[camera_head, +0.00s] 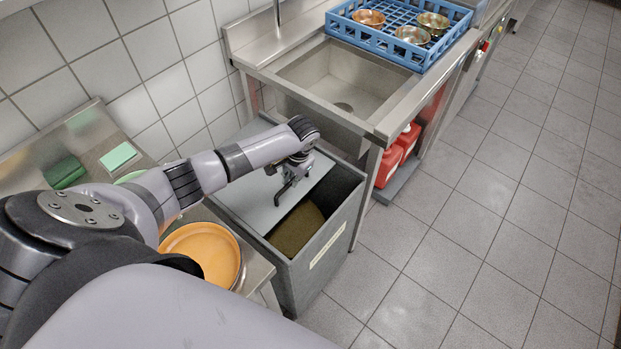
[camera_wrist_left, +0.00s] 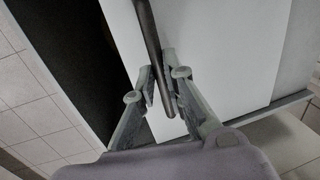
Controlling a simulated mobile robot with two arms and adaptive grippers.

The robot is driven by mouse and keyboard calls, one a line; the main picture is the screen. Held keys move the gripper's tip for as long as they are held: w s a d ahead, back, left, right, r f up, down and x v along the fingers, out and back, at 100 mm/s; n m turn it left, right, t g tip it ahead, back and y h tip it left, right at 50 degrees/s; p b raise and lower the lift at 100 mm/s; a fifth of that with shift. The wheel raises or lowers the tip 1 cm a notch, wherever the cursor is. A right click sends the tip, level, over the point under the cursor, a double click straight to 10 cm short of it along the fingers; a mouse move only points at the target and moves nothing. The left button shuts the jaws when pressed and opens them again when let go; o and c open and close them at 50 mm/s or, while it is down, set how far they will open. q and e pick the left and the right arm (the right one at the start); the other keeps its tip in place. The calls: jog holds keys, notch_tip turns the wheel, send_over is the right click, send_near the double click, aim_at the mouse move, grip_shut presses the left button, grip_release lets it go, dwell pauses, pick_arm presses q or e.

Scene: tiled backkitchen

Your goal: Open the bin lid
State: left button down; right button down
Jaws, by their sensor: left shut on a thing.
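The grey bin (camera_head: 335,236) stands on the floor at the end of the sink unit, with a white label on its front wall. Its flat light-grey lid (camera_head: 246,199) covers the far part of the top. The near right part is open and shows brown contents (camera_head: 296,228). My left gripper (camera_head: 284,192) is over the lid at the edge of the opening. In the left wrist view, my left gripper (camera_wrist_left: 164,84) is shut on a dark bar handle (camera_wrist_left: 150,40) that stands out over the pale lid (camera_wrist_left: 222,50). My right gripper is out of view.
A steel sink (camera_head: 342,82) stands behind the bin, with a blue rack (camera_head: 372,38) of metal bowls beside it. Red canisters (camera_head: 390,163) are under the sink. An orange plate (camera_head: 204,250) lies on the counter left of the bin. The tiled floor (camera_head: 480,240) at right is clear.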

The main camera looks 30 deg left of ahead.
aim_at(279, 181)
pick_arm(q)
jog(key=a, duration=0.4)
jog(key=w+a, duration=0.1)
jog(key=a, duration=0.1)
jog(key=c, duration=1.7)
grip_release()
jog(key=shift+d, duration=0.1)
jog(key=shift+o, duration=0.2)
jog(key=shift+r, duration=0.1)
notch_tip(279, 181, up, 12)
jog(key=d, duration=0.2)
jog(key=shift+s+d+f, duration=0.15)
jog(key=shift+s+f, duration=0.05)
